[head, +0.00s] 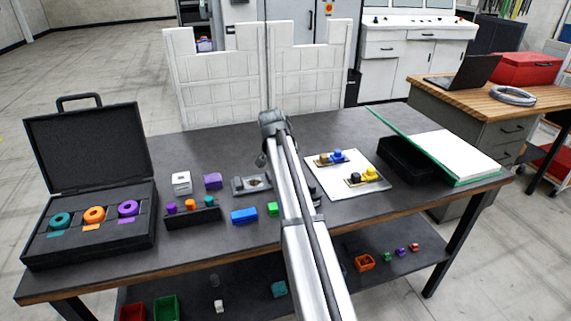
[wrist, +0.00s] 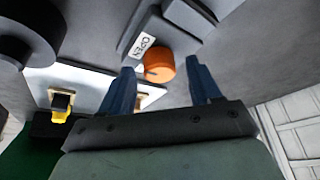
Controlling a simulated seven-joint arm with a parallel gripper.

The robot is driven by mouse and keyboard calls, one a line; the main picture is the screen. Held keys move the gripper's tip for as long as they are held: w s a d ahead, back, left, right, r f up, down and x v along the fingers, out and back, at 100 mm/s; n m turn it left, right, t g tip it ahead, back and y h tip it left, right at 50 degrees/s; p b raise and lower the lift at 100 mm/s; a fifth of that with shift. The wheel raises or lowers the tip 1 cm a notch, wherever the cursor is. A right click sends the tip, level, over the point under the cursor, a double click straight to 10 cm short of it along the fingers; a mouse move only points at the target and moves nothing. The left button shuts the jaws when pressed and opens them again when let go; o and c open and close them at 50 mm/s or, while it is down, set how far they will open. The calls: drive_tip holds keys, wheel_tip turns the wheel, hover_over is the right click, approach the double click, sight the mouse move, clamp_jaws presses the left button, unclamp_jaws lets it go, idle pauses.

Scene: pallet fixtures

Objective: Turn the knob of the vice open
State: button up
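The orange round knob (wrist: 159,67) shows in the wrist view, next to a white label reading OPEN (wrist: 142,45). Grey blocks (wrist: 188,18) of a fixture, apparently the vice, lie just beyond it. My gripper (wrist: 160,66) has its two blue fingers apart, one to each side of the knob in the picture. I cannot tell whether either finger touches the knob. In the head view a grey metal fixture (head: 250,185) sits left of my arm and may be the vice. My arm hides the orange knob and my fingers there.
A black tray (head: 400,160) and green-edged binder (head: 455,158) lie farther right. An open black case with coloured rings (head: 90,235) stands left. Coloured blocks (head: 244,216) lie near the front.

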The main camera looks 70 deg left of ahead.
drive_tip(key=v, duration=1.3)
drive_tip(key=shift+d+r, duration=0.2)
drive_tip(key=shift+r, duration=0.15)
drive_tip(key=shift+s+d+f, duration=0.1)
